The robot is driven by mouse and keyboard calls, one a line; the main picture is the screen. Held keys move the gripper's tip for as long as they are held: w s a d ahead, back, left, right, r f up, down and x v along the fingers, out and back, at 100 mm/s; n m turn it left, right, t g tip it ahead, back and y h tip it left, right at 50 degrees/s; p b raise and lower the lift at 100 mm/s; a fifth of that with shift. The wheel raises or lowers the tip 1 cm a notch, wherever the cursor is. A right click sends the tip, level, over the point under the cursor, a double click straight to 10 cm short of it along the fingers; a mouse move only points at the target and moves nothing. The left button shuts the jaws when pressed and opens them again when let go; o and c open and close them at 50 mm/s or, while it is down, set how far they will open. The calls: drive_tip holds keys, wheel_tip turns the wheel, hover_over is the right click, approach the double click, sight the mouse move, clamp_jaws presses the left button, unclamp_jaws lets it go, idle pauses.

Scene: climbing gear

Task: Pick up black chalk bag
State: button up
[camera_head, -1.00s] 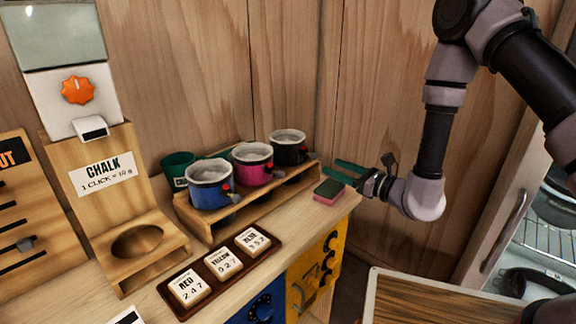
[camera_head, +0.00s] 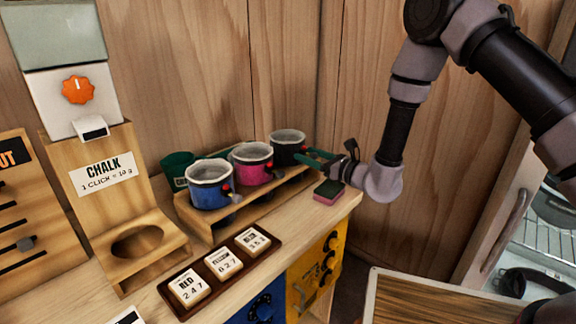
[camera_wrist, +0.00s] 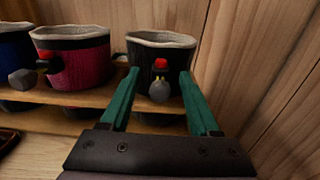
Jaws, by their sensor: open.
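The black chalk bag (camera_head: 287,149) stands upright in the right end of the wooden rack, a pale rim at its top. In the wrist view the black chalk bag (camera_wrist: 159,62) shows a red toggle and a grey knob on its front. My gripper (camera_head: 309,157) has green fingers and is at the bag's right side in the head view. In the wrist view my gripper (camera_wrist: 160,76) is open, one finger at each side of the bag's front. I cannot tell whether the fingers touch it.
A pink chalk bag (camera_head: 252,165) and a blue chalk bag (camera_head: 211,185) stand left of it in the rack (camera_head: 262,203). A green and pink sponge (camera_head: 328,191) lies below my gripper. A wooden wall is close behind.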

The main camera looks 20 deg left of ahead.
clamp_jaws()
idle(1.3)
